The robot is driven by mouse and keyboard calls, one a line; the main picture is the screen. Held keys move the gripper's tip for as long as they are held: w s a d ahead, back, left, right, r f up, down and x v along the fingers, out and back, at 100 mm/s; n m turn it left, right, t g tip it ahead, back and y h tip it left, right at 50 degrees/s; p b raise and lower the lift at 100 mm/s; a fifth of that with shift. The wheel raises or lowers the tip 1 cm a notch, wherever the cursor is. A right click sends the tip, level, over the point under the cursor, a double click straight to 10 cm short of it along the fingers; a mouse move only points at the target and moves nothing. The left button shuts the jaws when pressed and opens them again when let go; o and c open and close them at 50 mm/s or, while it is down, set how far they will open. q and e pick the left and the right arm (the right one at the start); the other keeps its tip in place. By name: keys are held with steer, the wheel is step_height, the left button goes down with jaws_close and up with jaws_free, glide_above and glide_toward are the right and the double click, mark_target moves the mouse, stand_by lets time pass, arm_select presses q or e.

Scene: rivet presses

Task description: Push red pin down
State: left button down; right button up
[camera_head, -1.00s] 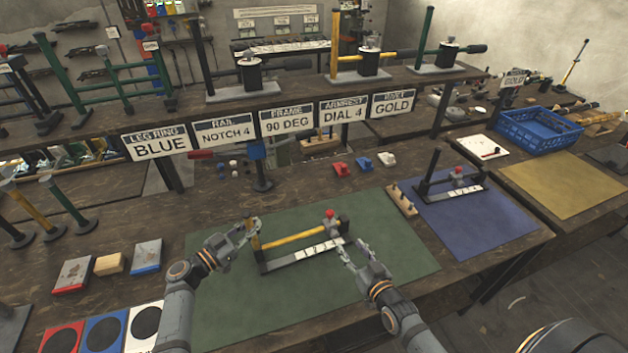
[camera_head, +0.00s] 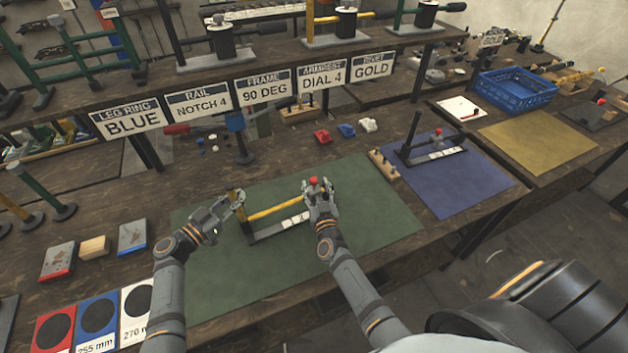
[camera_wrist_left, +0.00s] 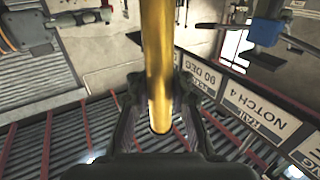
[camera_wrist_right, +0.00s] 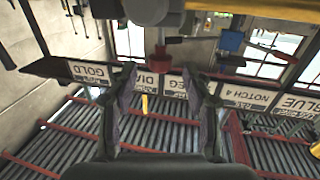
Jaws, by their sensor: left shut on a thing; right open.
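The frame (camera_head: 268,235) stands on the green mat, with a dark base, white numbered strip and yellow rail. A red pin (camera_head: 313,181) tops the fitting at its right end; in the right wrist view the red pin (camera_wrist_right: 161,58) sits below a grey block. My left gripper (camera_head: 238,197) is shut on the frame's yellow bar (camera_wrist_left: 158,70) at the left end. My right gripper (camera_head: 318,193) is open at the red pin; its fingers (camera_wrist_right: 166,88) show on either side of the pin's line. Contact with the pin cannot be told. The right gripper hides the frame's right end.
The green mat (camera_head: 370,215) is clear around the frame. A blue mat (camera_head: 470,187) with a similar frame, a pin block (camera_head: 384,165) and a blue basket (camera_head: 515,92) lie to the right. A sign shelf (camera_head: 262,88) stands behind.

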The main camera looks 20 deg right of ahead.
mark_target(315, 183)
steer(key=shift+x, duration=1.6)
jaws_close()
